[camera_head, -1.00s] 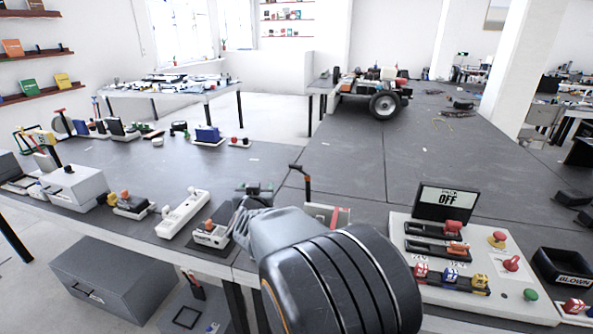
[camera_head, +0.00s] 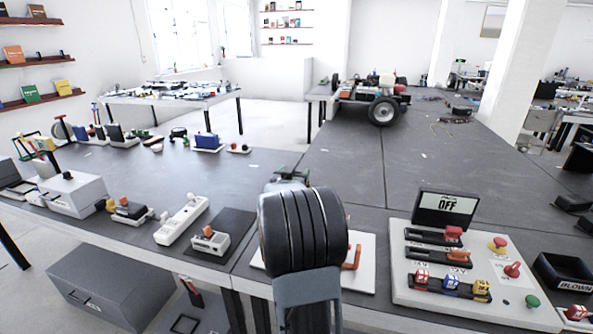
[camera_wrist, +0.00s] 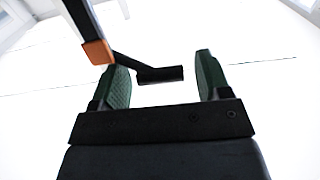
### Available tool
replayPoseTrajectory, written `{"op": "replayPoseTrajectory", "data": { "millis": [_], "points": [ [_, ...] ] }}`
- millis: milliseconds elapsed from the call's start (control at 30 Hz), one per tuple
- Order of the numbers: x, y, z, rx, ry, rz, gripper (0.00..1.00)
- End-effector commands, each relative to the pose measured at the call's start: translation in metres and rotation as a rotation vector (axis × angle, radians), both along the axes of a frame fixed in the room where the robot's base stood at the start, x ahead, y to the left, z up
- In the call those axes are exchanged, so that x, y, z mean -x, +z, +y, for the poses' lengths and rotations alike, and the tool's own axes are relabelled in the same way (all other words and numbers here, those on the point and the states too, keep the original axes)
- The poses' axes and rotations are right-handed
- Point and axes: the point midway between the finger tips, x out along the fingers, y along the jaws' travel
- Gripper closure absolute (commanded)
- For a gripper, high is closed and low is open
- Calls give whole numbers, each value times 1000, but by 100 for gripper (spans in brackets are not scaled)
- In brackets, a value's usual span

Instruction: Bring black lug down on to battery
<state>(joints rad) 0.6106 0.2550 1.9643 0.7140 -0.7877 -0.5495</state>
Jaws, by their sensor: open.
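My gripper (camera_wrist: 158,75) is open, with its two green fingers apart. In the wrist view a short black bar (camera_wrist: 160,75) lies between the fingers, with a visible gap to the right one. It joins a thin dark arm with an orange block (camera_wrist: 97,52) and a dark post above. I cannot tell whether this bar is the black lug. In the head view my wrist covers most of a white board (camera_head: 367,278) with an orange bent piece (camera_head: 353,257). No battery can be made out for sure; it may be hidden behind my wrist.
A switch panel (camera_head: 400,290) with an OFF display (camera_head: 444,207) stands just right. A small white unit with an orange switch (camera_head: 209,241) and a white strip (camera_head: 181,220) lie left. The bench behind my gripper is mostly clear.

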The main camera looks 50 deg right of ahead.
Motion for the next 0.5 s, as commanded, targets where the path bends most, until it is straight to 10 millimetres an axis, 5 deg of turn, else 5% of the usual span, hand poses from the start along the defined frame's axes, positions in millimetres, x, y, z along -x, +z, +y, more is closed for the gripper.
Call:
{"op": "replayPoseTrajectory", "data": {
  "millis": [500],
  "points": [
    [-12, 0, -22, 0, 1, 0, 30]
  ]
}}
